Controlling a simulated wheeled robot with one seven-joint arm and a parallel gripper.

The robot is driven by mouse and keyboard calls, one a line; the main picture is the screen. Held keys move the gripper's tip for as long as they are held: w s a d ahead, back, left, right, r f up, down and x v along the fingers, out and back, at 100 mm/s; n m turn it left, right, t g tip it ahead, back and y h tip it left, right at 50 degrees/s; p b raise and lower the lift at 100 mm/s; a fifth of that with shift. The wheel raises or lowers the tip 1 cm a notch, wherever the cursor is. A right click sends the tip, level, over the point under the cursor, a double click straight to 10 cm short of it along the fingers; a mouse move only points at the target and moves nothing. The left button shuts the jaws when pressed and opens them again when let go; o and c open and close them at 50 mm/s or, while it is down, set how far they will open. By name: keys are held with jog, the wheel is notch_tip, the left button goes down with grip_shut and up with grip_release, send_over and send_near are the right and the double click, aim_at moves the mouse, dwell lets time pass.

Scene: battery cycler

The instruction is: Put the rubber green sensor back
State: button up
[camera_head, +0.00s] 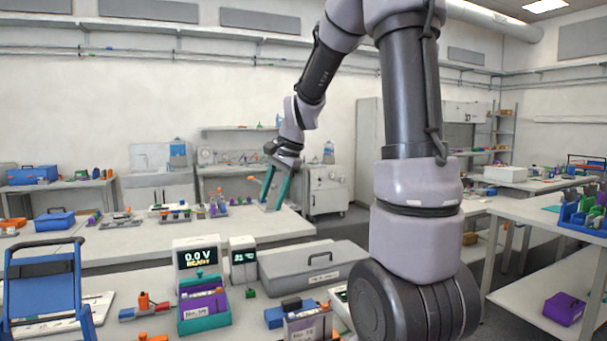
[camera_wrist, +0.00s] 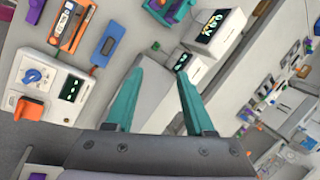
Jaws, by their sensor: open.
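A small green piece (camera_head: 250,293), which looks like the green sensor, sits on the bench just below the small temperature display (camera_head: 243,258) in the head view. It is too small to make out its material. My gripper (camera_head: 275,188) is up and beyond it, over the far bench, with its teal fingers pointing down. In the wrist view the two teal fingers (camera_wrist: 161,76) are spread apart with nothing between them. A small green spot shows beyond the left fingertip there; I cannot tell whether it is the sensor.
A voltage display (camera_head: 197,253) stands behind a purple and green box (camera_head: 205,308). A grey case (camera_head: 312,264) lies to the right. A blue folding frame (camera_head: 43,283) is at the left. The far bench holds racks of small coloured parts (camera_head: 180,213).

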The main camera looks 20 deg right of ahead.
jog(key=s+r+n+t, duration=0.1)
jog(key=s+r+n, duration=0.1)
jog(key=s, duration=0.4)
jog(key=s+r+n+t, duration=0.2)
jog(key=s+r+n, duration=0.1)
jog(key=s, duration=0.4)
jog(key=s+r+n+t+h, duration=0.1)
jog(key=s+r+n, duration=0.1)
jog(key=s+r, duration=0.2)
jog(key=s, duration=0.3)
jog(key=shift+d+r+n, duration=0.3)
jog(key=shift+d, duration=0.1)
